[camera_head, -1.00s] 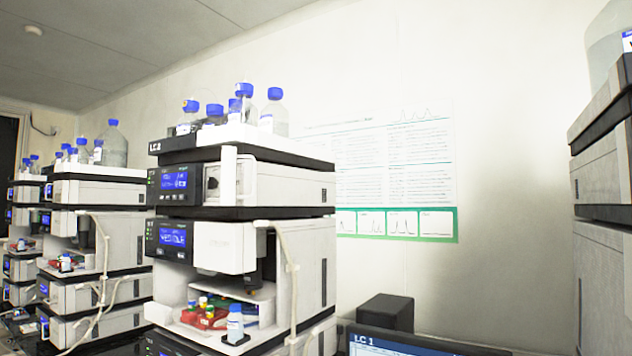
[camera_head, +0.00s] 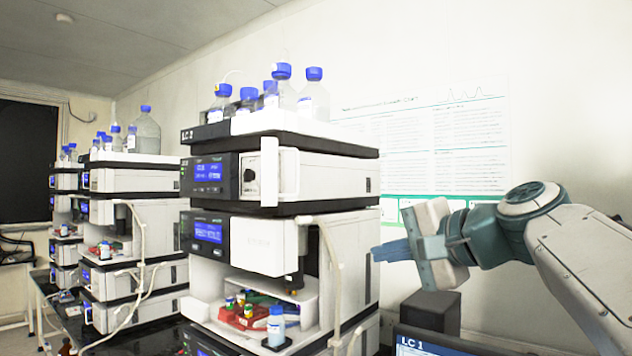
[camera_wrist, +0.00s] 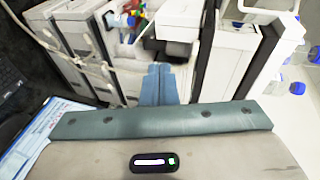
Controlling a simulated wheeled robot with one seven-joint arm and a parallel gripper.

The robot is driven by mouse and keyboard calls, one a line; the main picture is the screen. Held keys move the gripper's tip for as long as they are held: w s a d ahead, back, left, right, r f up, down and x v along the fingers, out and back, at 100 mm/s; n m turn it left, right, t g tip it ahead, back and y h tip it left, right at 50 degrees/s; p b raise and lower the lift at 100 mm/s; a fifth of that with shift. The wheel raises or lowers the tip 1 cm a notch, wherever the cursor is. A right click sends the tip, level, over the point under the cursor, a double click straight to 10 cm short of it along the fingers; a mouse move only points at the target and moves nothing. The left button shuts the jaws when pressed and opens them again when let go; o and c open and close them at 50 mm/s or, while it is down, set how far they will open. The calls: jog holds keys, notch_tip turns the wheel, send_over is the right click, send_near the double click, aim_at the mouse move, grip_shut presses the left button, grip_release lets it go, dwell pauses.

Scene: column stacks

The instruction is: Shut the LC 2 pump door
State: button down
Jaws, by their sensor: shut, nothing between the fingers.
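The LC 2 stack (camera_head: 330,225) stands in the middle of the head view. Its pump module (camera_head: 325,176) is the upper unit, just below the bottle tray, with a blue display on its front. The pump door (camera_head: 279,173) is a narrow white panel standing out from the front, open. A round pump part (camera_head: 250,175) is exposed beside it. My gripper (camera_head: 378,253) is at the right of the stack, lower than the pump door, with its blue fingers shut and empty. The fingers (camera_wrist: 158,80) also show in the wrist view, pointing toward the stack.
Bottles (camera_head: 313,95) with blue caps stand on top of LC 2. Below, an open bay (camera_head: 250,305) holds coloured vials. A pale tube (camera_head: 335,280) hangs down the front side. A monitor (camera_head: 425,342) and a black box (camera_head: 433,310) are below my arm. More stacks stand left.

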notch_tip(320, 180, up, 12)
jog(key=t+y, duration=0.2)
jog(key=y, duration=0.1)
jog(key=w+a+p, duration=0.4)
jog(key=w+a, duration=0.2)
jog(key=a, duration=0.4)
jog(key=shift+w+a+p, duration=0.35)
jog(key=shift+a+p, duration=0.05)
jog(key=shift+a, duration=0.1)
